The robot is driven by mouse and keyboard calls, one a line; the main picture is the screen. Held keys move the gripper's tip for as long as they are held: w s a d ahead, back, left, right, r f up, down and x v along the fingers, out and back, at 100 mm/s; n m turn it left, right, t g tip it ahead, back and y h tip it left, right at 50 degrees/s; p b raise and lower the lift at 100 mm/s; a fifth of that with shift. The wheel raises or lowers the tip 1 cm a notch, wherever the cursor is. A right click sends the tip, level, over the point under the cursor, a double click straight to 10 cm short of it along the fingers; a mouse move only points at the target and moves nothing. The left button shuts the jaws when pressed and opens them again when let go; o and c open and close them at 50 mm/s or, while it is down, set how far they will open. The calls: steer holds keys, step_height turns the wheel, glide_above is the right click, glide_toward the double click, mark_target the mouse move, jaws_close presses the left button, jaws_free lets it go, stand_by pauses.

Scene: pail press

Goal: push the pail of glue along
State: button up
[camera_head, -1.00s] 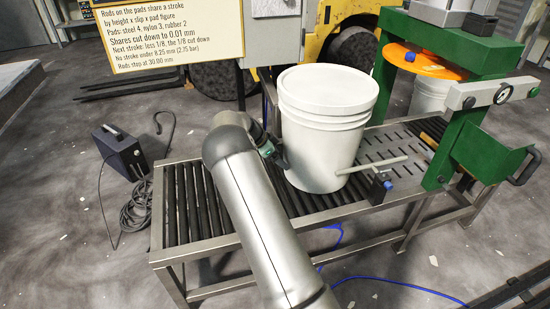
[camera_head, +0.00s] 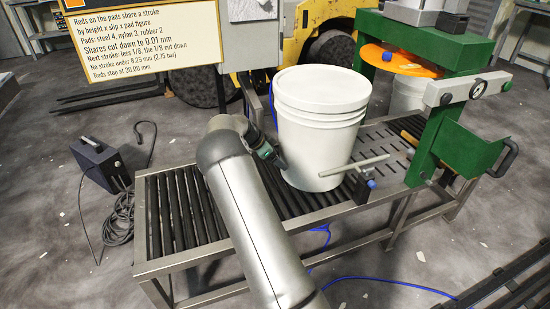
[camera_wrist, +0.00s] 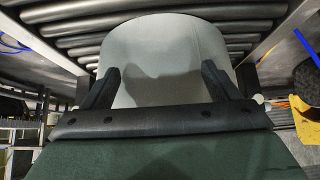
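The white lidded pail of glue (camera_head: 318,125) stands upright on the roller bench (camera_head: 143,215), near where the dark rollers meet a slotted plate (camera_head: 385,143). My gripper (camera_head: 277,160) is low at the pail's left side, at its wall. In the wrist view the pail wall (camera_wrist: 165,50) fills the space ahead of my gripper (camera_wrist: 160,85). Its two dark fingers are spread apart with their tips at the wall; whether both touch is unclear. The green press (camera_head: 440,120) with an orange disc (camera_head: 400,60) stands at the right end of the bench.
A pale rod (camera_head: 360,164) on a blue-knobbed bracket (camera_head: 362,187) crosses the pail's lower right front. A sign (camera_head: 140,35) hangs at the upper left. A dark box (camera_head: 97,160) with cable lies on the floor.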

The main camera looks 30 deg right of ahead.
steer(key=shift+d+r, duration=0.1)
steer(key=s+d+b, duration=0.1)
steer(key=d, duration=0.6)
steer(key=shift+s+d, duration=0.2)
steer(key=shift+d, duration=0.2)
stand_by(0.5)
steer(key=s+d, duration=0.1)
steer(key=d, duration=0.7)
steer(key=shift+s, duration=0.2)
steer(key=shift+a, duration=0.1)
stand_by(0.4)
steer(key=s+d, duration=0.1)
steer(key=d, duration=0.7)
steer(key=shift+s+p, duration=0.15)
steer(key=shift+p, duration=0.2)
stand_by(0.6)
